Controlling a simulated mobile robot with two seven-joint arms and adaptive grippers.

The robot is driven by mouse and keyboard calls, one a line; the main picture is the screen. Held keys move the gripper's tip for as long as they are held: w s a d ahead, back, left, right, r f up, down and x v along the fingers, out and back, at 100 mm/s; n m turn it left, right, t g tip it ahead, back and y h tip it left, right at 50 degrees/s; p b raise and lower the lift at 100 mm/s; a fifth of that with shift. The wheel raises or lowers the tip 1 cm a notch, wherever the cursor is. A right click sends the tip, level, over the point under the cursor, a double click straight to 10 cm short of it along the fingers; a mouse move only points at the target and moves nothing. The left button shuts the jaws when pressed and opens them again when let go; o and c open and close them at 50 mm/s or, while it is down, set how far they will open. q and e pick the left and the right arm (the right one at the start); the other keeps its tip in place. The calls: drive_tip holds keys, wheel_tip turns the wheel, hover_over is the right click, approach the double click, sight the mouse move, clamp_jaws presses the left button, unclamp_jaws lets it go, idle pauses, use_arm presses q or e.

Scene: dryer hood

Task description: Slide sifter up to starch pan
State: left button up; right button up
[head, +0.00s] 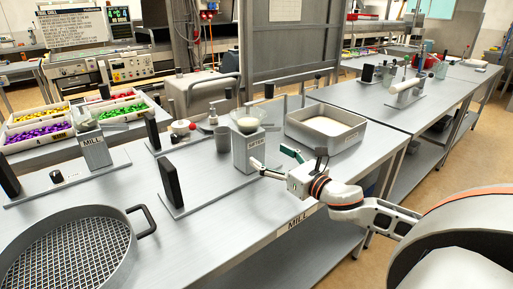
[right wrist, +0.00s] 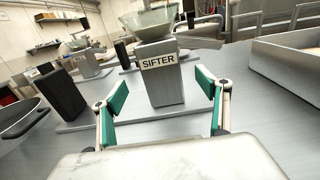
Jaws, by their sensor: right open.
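The sifter (head: 247,152) is a grey labelled block with a clear bowl on top, standing upright on a flat plate on the table. It is also in the middle of the right wrist view (right wrist: 165,84). The starch pan (head: 304,137) is a grey rectangular tray with pale contents, apart from the sifter to its right. Its edge shows at the right of the right wrist view (right wrist: 290,72). My right gripper (head: 276,162) is open beside the sifter. Its green pads (right wrist: 161,90) stand wide apart with the sifter between and beyond them. My left gripper is not in view.
A mill block (head: 94,152) and a dark upright panel (head: 171,182) stand left of the sifter. A large round mesh sieve (head: 75,250) is at the front left. Trays of coloured pieces (head: 40,135) are behind. Bare table lies in front of the pan.

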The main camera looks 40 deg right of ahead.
sight(248, 142)
drive_tip(key=shift+w+a, duration=0.2)
drive_tip(key=shift+w, duration=2.55)
drive_tip(key=shift+w+a, duration=0.15)
drive_tip(key=shift+w, duration=2.6)
